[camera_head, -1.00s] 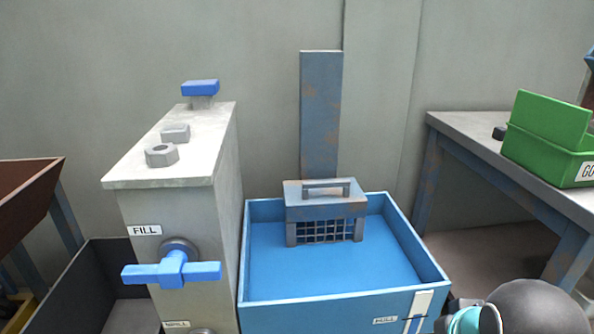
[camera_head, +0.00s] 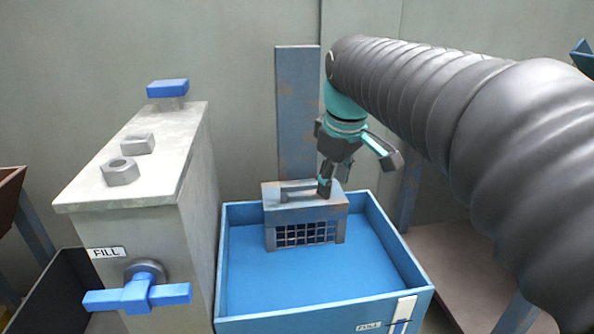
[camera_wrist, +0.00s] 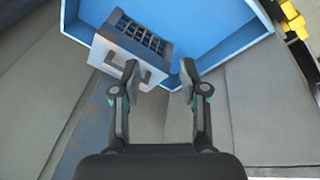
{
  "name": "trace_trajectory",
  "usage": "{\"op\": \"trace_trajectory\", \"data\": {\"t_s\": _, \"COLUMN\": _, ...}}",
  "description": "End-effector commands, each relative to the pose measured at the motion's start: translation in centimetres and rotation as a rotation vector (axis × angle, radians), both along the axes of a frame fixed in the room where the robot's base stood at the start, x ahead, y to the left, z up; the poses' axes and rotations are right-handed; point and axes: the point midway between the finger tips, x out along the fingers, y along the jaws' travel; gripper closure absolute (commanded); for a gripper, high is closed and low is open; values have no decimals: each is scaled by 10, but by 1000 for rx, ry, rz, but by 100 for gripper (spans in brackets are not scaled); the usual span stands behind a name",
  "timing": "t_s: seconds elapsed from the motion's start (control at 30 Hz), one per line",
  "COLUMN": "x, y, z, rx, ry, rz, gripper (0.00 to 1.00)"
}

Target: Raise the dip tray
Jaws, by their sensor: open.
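The dip tray (camera_head: 306,211) is a grey box-like carrier with a mesh front and a bar handle (camera_head: 298,191) on top. It sits in the blue tank (camera_head: 228,262), in front of an upright blue-grey post (camera_head: 298,110). My gripper (camera_head: 325,188) is over the right end of the tray's top, close to the handle. In the wrist view my gripper (camera_wrist: 160,88) is open, with nothing between its fingers. There the tray (camera_wrist: 108,50) and its handle (camera_wrist: 122,72) lie up and left of the finger gap, near the left finger. Contact cannot be told.
A grey cabinet (camera_head: 150,190) with a blue cross valve handle (camera_head: 137,295), labelled FILL, stands just left of the tank. The tank's rim surrounds the tray. The post rises close behind the tray. A yellow object (camera_wrist: 292,20) shows in the wrist view.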

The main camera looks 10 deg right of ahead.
Motion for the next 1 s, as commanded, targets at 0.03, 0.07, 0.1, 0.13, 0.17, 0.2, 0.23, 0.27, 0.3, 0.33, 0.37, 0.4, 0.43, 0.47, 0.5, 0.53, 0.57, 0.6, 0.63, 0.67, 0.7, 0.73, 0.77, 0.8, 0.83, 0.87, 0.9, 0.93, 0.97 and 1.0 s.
{"op": "trace_trajectory", "data": {"t_s": 0.03, "x": 21, "y": 0, "z": 8, "rx": -15, "ry": 21, "rz": 53, "gripper": 56}}
{"op": "trace_trajectory", "data": {"t_s": 0.07, "x": 32, "y": -1, "z": 12, "rx": -25, "ry": 33, "rz": 89, "gripper": 56}}
{"op": "trace_trajectory", "data": {"t_s": 0.1, "x": 45, "y": -1, "z": 16, "rx": -36, "ry": 48, "rz": 134, "gripper": 56}}
{"op": "trace_trajectory", "data": {"t_s": 0.13, "x": 56, "y": -1, "z": 19, "rx": -45, "ry": 59, "rz": 169, "gripper": 56}}
{"op": "trace_trajectory", "data": {"t_s": 0.17, "x": 66, "y": -1, "z": 22, "rx": -53, "ry": 70, "rz": 205, "gripper": 56}}
{"op": "trace_trajectory", "data": {"t_s": 0.2, "x": 79, "y": -2, "z": 24, "rx": -62, "ry": 86, "rz": 252, "gripper": 56}}
{"op": "trace_trajectory", "data": {"t_s": 0.23, "x": 89, "y": -2, "z": 26, "rx": -70, "ry": 97, "rz": 287, "gripper": 56}}
{"op": "trace_trajectory", "data": {"t_s": 0.27, "x": 99, "y": -2, "z": 27, "rx": -76, "ry": 108, "rz": 323, "gripper": 56}}
{"op": "trace_trajectory", "data": {"t_s": 0.3, "x": 112, "y": -3, "z": 28, "rx": -85, "ry": 121, "rz": 370, "gripper": 56}}
{"op": "trace_trajectory", "data": {"t_s": 0.33, "x": 121, "y": -3, "z": 29, "rx": -90, "ry": 133, "rz": 406, "gripper": 56}}
{"op": "trace_trajectory", "data": {"t_s": 0.37, "x": 131, "y": -3, "z": 29, "rx": -95, "ry": 144, "rz": 442, "gripper": 56}}
{"op": "trace_trajectory", "data": {"t_s": 0.4, "x": 143, "y": -4, "z": 28, "rx": -102, "ry": 158, "rz": 490, "gripper": 56}}
{"op": "trace_trajectory", "data": {"t_s": 0.43, "x": 152, "y": -4, "z": 27, "rx": -105, "ry": 169, "rz": 525, "gripper": 56}}
{"op": "trace_trajectory", "data": {"t_s": 0.47, "x": 160, "y": -4, "z": 26, "rx": -108, "ry": 180, "rz": 561, "gripper": 56}}
{"op": "trace_trajectory", "data": {"t_s": 0.5, "x": 171, "y": -5, "z": 24, "rx": -114, "ry": 192, "rz": 608, "gripper": 56}}
{"op": "trace_trajectory", "data": {"t_s": 0.53, "x": 179, "y": -5, "z": 22, "rx": -117, "ry": 201, "rz": 642, "gripper": 56}}
{"op": "trace_trajectory", "data": {"t_s": 0.57, "x": 186, "y": -5, "z": 20, "rx": -119, "ry": 211, "rz": 674, "gripper": 56}}
{"op": "trace_trajectory", "data": {"t_s": 0.6, "x": 194, "y": -5, "z": 17, "rx": -122, "ry": 221, "rz": 713, "gripper": 56}}
{"op": "trace_trajectory", "data": {"t_s": 0.63, "x": 200, "y": -5, "z": 15, "rx": -123, "ry": 227, "rz": 741, "gripper": 56}}
{"op": "trace_trajectory", "data": {"t_s": 0.67, "x": 205, "y": -6, "z": 14, "rx": -125, "ry": 233, "rz": 768, "gripper": 56}}
{"op": "trace_trajectory", "data": {"t_s": 0.7, "x": 210, "y": -6, "z": 11, "rx": -126, "ry": 241, "rz": 799, "gripper": 56}}
{"op": "trace_trajectory", "data": {"t_s": 0.73, "x": 214, "y": -6, "z": 9, "rx": -126, "ry": 246, "rz": 820, "gripper": 56}}
{"op": "trace_trajectory", "data": {"t_s": 0.77, "x": 217, "y": -6, "z": 7, "rx": -126, "ry": 251, "rz": 837, "gripper": 56}}
{"op": "trace_trajectory", "data": {"t_s": 0.8, "x": 221, "y": -6, "z": 5, "rx": -127, "ry": 255, "rz": 858, "gripper": 56}}
{"op": "trace_trajectory", "data": {"t_s": 0.83, "x": 223, "y": -6, "z": 4, "rx": -128, "ry": 257, "rz": 870, "gripper": 56}}
{"op": "trace_trajectory", "data": {"t_s": 0.87, "x": 224, "y": -6, "z": 3, "rx": -127, "ry": 261, "rz": 881, "gripper": 56}}
{"op": "trace_trajectory", "data": {"t_s": 0.9, "x": 225, "y": -6, "z": 2, "rx": -128, "ry": 263, "rz": 891, "gripper": 56}}
{"op": "trace_trajectory", "data": {"t_s": 0.93, "x": 226, "y": -6, "z": 1, "rx": -128, "ry": 264, "rz": 897, "gripper": 56}}
{"op": "trace_trajectory", "data": {"t_s": 0.97, "x": 227, "y": -6, "z": -1, "rx": -128, "ry": 264, "rz": 901, "gripper": 56}}
{"op": "trace_trajectory", "data": {"t_s": 1.0, "x": 227, "y": -6, "z": -3, "rx": -128, "ry": 265, "rz": 904, "gripper": 56}}
